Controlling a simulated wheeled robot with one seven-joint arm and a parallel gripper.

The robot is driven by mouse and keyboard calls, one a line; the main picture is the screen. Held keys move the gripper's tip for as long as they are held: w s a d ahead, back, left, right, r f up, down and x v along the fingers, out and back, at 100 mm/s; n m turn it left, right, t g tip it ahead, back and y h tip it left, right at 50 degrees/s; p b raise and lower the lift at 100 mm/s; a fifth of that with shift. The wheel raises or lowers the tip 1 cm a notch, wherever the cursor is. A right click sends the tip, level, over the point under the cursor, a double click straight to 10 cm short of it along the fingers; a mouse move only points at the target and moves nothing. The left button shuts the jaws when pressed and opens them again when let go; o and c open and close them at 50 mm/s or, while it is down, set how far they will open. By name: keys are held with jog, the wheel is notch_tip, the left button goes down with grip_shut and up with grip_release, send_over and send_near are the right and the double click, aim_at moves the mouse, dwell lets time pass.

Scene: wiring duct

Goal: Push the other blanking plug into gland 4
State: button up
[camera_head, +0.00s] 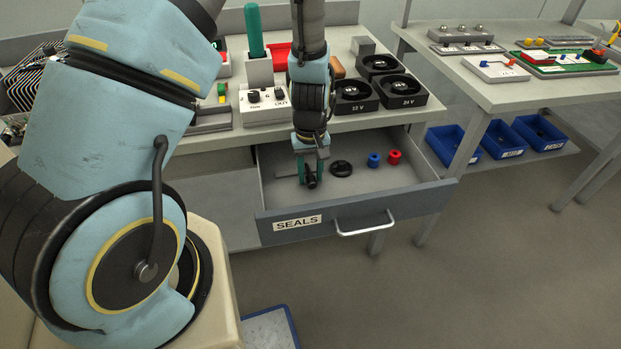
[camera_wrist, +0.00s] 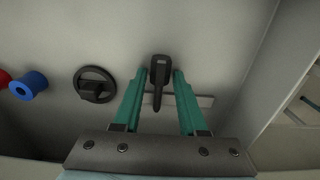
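A black plug-like piece with a thick head and a narrow shank (camera_wrist: 159,72) lies in the open drawer labelled SEALS (camera_head: 345,214). It also shows in the head view (camera_head: 311,182), partly hidden by the fingers. My gripper (camera_head: 310,172) points down into the drawer. In the wrist view my gripper (camera_wrist: 160,78) has its teal fingers on both sides of the piece, with narrow gaps beside its head. I cannot make out gland 4 in either view.
A black round piece with a raised bar (camera_head: 341,168), a blue ring (camera_head: 374,160) and a red ring (camera_head: 394,157) lie to the right in the drawer. A white box (camera_head: 264,104) and black holders (camera_head: 402,91) stand on the bench above.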

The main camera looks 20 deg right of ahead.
grip_shut()
dwell(0.4)
